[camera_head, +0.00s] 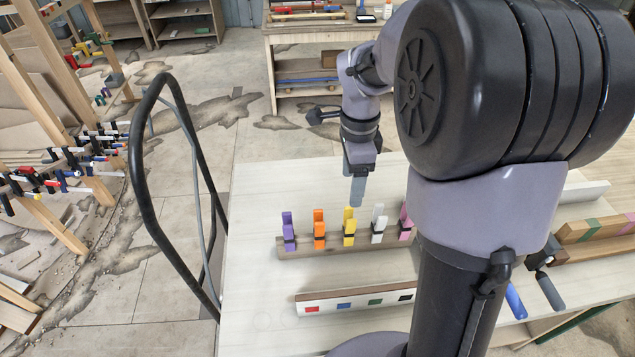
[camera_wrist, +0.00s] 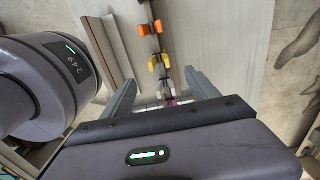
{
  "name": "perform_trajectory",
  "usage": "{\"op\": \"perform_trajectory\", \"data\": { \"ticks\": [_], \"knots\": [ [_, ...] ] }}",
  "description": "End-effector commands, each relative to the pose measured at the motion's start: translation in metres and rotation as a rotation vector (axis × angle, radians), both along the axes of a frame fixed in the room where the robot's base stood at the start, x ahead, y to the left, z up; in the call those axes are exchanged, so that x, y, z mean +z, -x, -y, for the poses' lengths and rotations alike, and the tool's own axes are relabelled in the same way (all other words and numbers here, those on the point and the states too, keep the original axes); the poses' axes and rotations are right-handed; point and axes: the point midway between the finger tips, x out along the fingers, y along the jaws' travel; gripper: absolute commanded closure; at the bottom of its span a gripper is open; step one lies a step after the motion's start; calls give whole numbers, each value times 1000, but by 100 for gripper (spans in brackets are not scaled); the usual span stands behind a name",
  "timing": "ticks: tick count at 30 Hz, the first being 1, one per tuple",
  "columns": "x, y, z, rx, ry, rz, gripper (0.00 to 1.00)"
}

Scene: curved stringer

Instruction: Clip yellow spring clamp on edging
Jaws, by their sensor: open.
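The yellow spring clamp (camera_head: 349,226) stands upright in the middle of a row of clamps on a wooden rail (camera_head: 297,247). It also shows in the wrist view (camera_wrist: 153,62), ahead of my fingers. My gripper (camera_head: 357,192) points down, above and a little behind the row in the head view. In the wrist view my gripper (camera_wrist: 161,86) has its two fingers spread wide with nothing held between them. A pale strip with coloured squares on its front, likely the edging (camera_head: 328,299), lies on the table in front of the rail; my arm hides its right end.
Purple (camera_head: 289,230), orange (camera_head: 319,229), white (camera_head: 378,224) and pink (camera_head: 405,221) clamps stand close beside the yellow one. Wooden blocks (camera_head: 590,229) and blue- and grey-handled tools lie at the right. The table (camera_head: 255,205) is bare left of the rail.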

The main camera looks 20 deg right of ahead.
Motion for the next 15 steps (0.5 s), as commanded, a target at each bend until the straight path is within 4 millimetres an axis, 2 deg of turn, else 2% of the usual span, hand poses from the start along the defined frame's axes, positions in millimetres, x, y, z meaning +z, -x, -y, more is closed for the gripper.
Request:
{"op": "perform_trajectory", "data": {
  "ticks": [1,6,9,15],
  "knots": [
    [-21,2,0,2,-2,-6,31],
    [-73,1,-1,4,-1,-5,31],
    [-94,1,-1,4,-1,-2,31],
    [-120,0,0,5,-2,-3,31]
  ]
}}
